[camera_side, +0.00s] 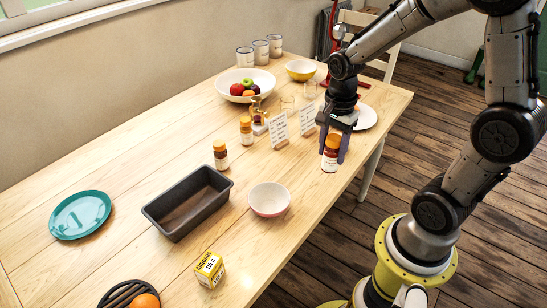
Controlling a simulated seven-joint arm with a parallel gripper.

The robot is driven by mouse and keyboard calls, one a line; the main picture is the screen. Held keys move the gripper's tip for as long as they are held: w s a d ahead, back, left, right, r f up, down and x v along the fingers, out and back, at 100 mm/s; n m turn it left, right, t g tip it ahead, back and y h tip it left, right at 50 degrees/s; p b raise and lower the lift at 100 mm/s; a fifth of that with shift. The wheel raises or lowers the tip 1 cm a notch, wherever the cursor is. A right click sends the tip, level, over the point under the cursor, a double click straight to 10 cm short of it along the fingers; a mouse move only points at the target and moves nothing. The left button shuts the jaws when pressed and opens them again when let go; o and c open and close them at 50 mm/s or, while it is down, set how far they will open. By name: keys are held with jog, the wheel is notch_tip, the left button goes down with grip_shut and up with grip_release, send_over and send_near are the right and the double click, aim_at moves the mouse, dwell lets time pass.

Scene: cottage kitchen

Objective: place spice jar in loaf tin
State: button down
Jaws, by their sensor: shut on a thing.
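My gripper (334,150) is shut on a spice jar (331,157) with an orange-brown lid and pale label. It holds the jar upright at the right side of the table; I cannot tell how far above the surface. The loaf tin (160,221) is dark grey, rectangular and empty, and stands on the table left of and nearer than my gripper. Two similar jars stand on the table: one (220,157) just behind the tin, another (246,133) farther back.
A white bowl (269,200) stands between the tin and my gripper. Two white cards (279,130) stand left of my gripper. A teal plate (80,214), a yellow box (209,269) and a fruit bowl (232,96) are also on the table (130,170).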

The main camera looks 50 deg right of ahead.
jog(key=shift+w+r+n, duration=0.1)
jog(key=shift+r+n, duration=0.15)
jog(key=shift+n, duration=0.05)
jog(key=w+a+r+n, duration=0.2)
jog(key=w+a+n, duration=0.15)
jog(key=w, duration=0.35)
jog(key=w+a+n, duration=0.5)
jog(key=w+a, duration=0.2)
jog(key=a, duration=0.5)
jog(key=n, duration=0.2)
send_near(193, 211)
jog(key=shift+f, duration=1.5)
jog(key=shift+f, duration=0.15)
